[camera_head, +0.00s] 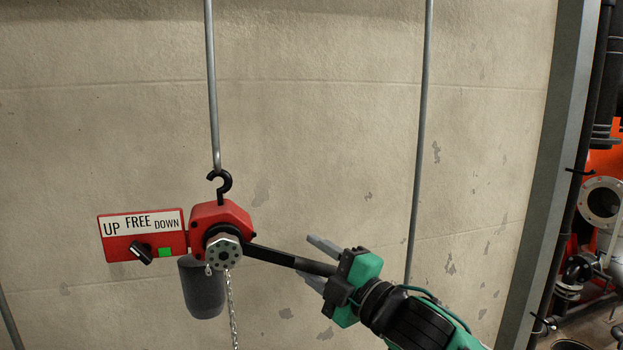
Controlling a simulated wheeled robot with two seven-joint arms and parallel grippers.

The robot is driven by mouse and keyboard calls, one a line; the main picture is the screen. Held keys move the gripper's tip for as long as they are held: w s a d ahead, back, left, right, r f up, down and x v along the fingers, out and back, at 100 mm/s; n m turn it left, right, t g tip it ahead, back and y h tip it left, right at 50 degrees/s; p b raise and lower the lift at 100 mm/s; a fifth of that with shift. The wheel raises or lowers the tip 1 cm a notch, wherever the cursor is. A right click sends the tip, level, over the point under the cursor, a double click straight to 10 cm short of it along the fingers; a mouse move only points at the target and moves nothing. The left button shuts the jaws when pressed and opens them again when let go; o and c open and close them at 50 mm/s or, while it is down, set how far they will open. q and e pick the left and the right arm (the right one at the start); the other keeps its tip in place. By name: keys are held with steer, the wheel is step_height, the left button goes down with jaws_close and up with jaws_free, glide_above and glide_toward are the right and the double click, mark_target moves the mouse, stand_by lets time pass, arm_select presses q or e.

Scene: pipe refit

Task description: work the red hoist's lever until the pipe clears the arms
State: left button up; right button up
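The red hoist (218,218) hangs by its black hook (219,184) from a grey rod. Its black lever (275,256) sticks out to the right and slopes slightly down. My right gripper (314,262) is at the lever's outer end, one grey finger above it and one below. The fingers look spread, with gaps to the lever. A chain (231,305) runs down out of view. The pipe and my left gripper are not in view.
A pale wall (330,130) stands behind the hoist. A second grey rod (420,130) runs down behind my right gripper. A dark cylinder (201,287) hangs under the hoist. A grey post (562,180) and pipework (600,203) are at the far right.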

steer(key=r+p, duration=0.1)
steer(key=d+r+n+p, duration=0.1)
steer(key=r+p, duration=0.1)
steer(key=shift+w+r, duration=0.15)
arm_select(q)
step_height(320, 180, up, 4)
arm_select(e)
steer(key=shift+a, duration=0.1)
step_height(320, 180, up, 2)
steer(key=p, duration=0.3)
steer(key=shift+r+n+g+h, duration=0.15)
steer(key=shift+n+g+h, duration=0.15)
steer(key=shift+n, duration=0.1)
steer(key=shift+r+n+g, duration=0.3)
steer(key=shift+r+n, duration=0.1)
steer(key=shift+r, duration=0.25)
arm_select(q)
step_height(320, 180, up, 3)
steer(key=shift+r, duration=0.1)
arm_select(e)
steer(key=shift+r, duration=0.1)
